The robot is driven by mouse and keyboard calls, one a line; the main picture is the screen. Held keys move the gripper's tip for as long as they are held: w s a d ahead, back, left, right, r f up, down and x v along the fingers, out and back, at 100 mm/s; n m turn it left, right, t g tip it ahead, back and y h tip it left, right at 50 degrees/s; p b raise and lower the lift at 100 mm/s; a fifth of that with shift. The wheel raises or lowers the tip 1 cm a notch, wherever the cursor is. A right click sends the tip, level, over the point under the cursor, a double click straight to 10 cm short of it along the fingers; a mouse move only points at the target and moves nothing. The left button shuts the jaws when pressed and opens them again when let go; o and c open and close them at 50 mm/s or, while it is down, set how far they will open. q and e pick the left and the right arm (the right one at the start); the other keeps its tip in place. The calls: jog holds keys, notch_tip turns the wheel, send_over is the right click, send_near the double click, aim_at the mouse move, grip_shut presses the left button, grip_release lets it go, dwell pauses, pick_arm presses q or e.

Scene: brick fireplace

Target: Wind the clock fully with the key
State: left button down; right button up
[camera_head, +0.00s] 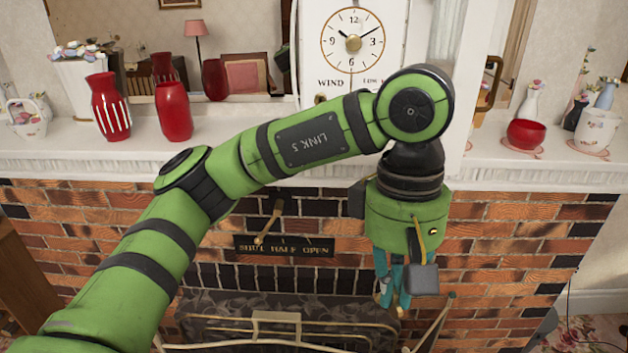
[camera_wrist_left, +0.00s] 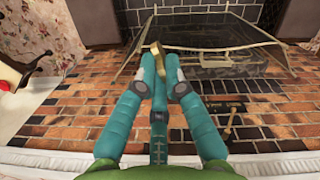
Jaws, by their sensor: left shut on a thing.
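The white clock (camera_head: 308,45) stands on the mantel in the head view, its round dial (camera_head: 352,42) facing me. The word WIND shows at its lower left, with a small brass-coloured fitting (camera_head: 320,99) below, partly behind my arm. My left gripper (camera_head: 391,296) hangs below the mantel in front of the brick, right of the clock's middle, pointing down. In the left wrist view, its teal fingers (camera_wrist_left: 158,74) are shut on a brass-coloured piece (camera_wrist_left: 154,49), seemingly the key. The piece sticks out past the fingertips, clear of the clock. My right gripper is out of view.
Red vases (camera_head: 173,112) stand left on the mantel; a red bowl (camera_head: 526,134) and small vases stand right. A brass lever (camera_head: 268,222) sits at the SHUT HALF OPEN plate (camera_head: 285,246). A metal fireplace screen (camera_head: 290,323) is below my gripper.

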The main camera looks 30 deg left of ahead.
pick_arm(q)
jog(key=s+a+r+m+t+y+p, duration=0.1)
jog(key=s+a+r+m+t+y, duration=0.1)
jog(key=a+r+m+t+y, duration=0.65)
jog(key=w+a+r+n+h+p, duration=0.1)
jog(key=w+a, duration=0.3)
jog(key=w, duration=0.4)
jog(key=w+a+r+n+h+p, duration=0.1)
jog(key=w+a+h, duration=0.1)
jog(key=w+a, duration=0.3)
jog(key=w+a+r+n+g+h+p, duration=0.1)
jog(key=w+a, duration=0.3)
jog(key=w, duration=0.7)
jog(key=shift+a+n, duration=0.15)
jog(key=shift+n, duration=0.3)
jog(key=shift+a, duration=0.1)
dwell(0.8)
